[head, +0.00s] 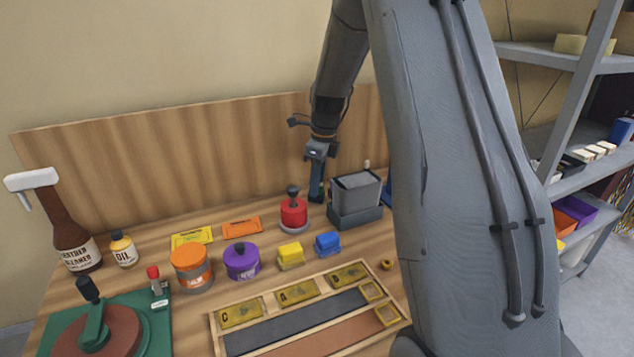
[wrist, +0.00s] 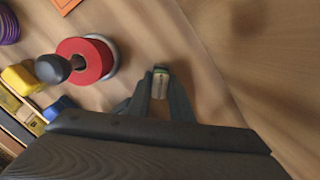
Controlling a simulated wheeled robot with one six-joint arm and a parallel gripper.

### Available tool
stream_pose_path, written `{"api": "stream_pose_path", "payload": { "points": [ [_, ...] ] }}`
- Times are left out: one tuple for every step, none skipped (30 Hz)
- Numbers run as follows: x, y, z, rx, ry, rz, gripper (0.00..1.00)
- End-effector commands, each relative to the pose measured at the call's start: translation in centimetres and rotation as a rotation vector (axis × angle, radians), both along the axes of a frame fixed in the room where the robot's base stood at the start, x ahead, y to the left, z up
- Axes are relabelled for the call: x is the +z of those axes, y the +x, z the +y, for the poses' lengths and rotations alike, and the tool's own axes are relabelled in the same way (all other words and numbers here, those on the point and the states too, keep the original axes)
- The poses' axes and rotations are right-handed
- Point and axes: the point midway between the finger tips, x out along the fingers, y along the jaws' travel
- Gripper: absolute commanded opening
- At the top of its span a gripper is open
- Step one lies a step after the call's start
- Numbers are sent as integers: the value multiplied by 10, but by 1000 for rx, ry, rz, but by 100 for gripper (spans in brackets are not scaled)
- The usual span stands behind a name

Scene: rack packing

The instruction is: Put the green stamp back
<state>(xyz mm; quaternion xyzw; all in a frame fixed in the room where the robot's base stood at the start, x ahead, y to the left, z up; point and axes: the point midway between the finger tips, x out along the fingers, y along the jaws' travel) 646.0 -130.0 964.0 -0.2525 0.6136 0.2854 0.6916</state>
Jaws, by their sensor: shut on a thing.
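My gripper (wrist: 158,98) is shut on a small block with a green band and a pale face, which I take to be the green stamp (wrist: 160,79). In the head view, my gripper (head: 316,192) points down behind the table's middle, between a red round object and a grey box. The held block is mostly hidden there, and I cannot tell whether it touches the table. A wooden tray (head: 215,337) at the front has lettered yellow compartments, long dark and brown strips, and small yellow square frames (head: 388,315) at its right end.
The red round object with a dark knob (head: 293,213) stands close left of my gripper, and the grey box (head: 355,195) close right. Yellow (head: 291,256) and blue (head: 328,245) blocks, an orange jar (head: 191,268) and a purple jar (head: 241,262) stand nearer the tray. A wooden backboard (head: 180,155) rises behind.

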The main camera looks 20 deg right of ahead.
Motion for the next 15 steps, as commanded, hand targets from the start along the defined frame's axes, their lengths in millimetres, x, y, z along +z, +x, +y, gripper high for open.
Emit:
{"api": "stream_pose_path", "payload": {
  "points": [
    [0,0,0,0,-1,-1,6],
    [0,0,0,0,0,-1,6],
    [0,0,0,0,0,-1,6],
    [0,0,0,0,0,-1,6],
    [0,0,0,0,0,-1,6],
    [0,0,0,0,0,-1,6],
    [-1,0,0,0,0,-1,6],
    [-1,0,0,0,0,-1,6],
    [-2,0,0,0,-1,-1,6],
    [-3,0,0,0,0,0,6],
    [-3,0,0,0,0,0,22],
    [-3,0,0,0,0,-1,28],
    [-3,0,0,0,0,-1,33],
    [-3,0,0,0,0,-1,38],
    [-3,0,0,0,0,-1,38]
  ]
}}
